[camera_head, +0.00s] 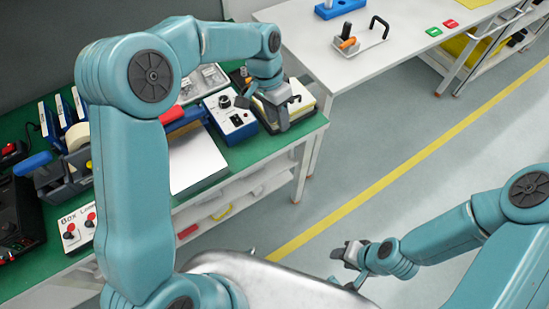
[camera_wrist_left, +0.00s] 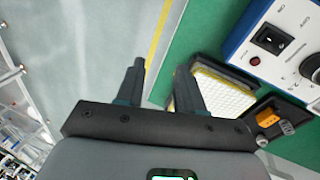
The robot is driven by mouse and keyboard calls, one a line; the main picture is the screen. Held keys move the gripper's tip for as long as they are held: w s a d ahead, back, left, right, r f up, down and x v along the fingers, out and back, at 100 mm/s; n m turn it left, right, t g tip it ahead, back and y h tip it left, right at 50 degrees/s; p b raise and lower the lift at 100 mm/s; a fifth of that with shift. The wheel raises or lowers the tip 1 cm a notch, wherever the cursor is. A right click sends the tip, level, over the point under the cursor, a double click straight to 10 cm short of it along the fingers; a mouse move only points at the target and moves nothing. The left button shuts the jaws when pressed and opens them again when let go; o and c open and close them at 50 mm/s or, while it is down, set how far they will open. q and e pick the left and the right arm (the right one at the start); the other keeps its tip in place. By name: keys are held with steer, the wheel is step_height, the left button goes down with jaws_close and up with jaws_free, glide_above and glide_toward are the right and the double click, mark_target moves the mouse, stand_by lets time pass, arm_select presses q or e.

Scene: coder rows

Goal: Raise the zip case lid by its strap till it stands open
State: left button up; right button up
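My left gripper (camera_head: 283,116) is at the right end of the green bench, its fingers pointing down beside a dark case-like item (camera_head: 262,110) with a pale, yellow-edged part. In the left wrist view my left gripper (camera_wrist_left: 158,78) is open, with nothing between its fingertips. Its right finger overlaps a yellow-edged, white ribbed block (camera_wrist_left: 228,96) with a dark rim. This appears to be part of the zip case, but gripper and arm hide much of it. I cannot make out the strap or how far the lid is raised. My right gripper (camera_head: 350,262) is empty and apart, over the floor.
A blue-and-white control box (camera_head: 232,118) stands close beside the case. A white panel (camera_head: 195,160) and a tape dispenser (camera_head: 70,165) are farther left on the green bench (camera_head: 310,126). A white table (camera_head: 390,55) stands behind, across a gap.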

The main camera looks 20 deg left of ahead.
arm_select(q)
steer(key=shift+n+h, duration=0.4)
steer(key=shift+n, duration=0.5)
steer(key=s+f, duration=0.1)
steer(key=f, duration=0.2)
steer(key=s+d+f, duration=0.1)
steer(key=s+f, duration=0.1)
steer(key=f, duration=0.1)
steer(key=s+f, duration=0.1)
steer(key=f, duration=0.3)
steer(key=shift+s+d, duration=0.25)
steer(key=shift+d, duration=0.1)
arm_select(e)
steer(key=shift+s+r, duration=0.2)
steer(key=shift+s, duration=0.25)
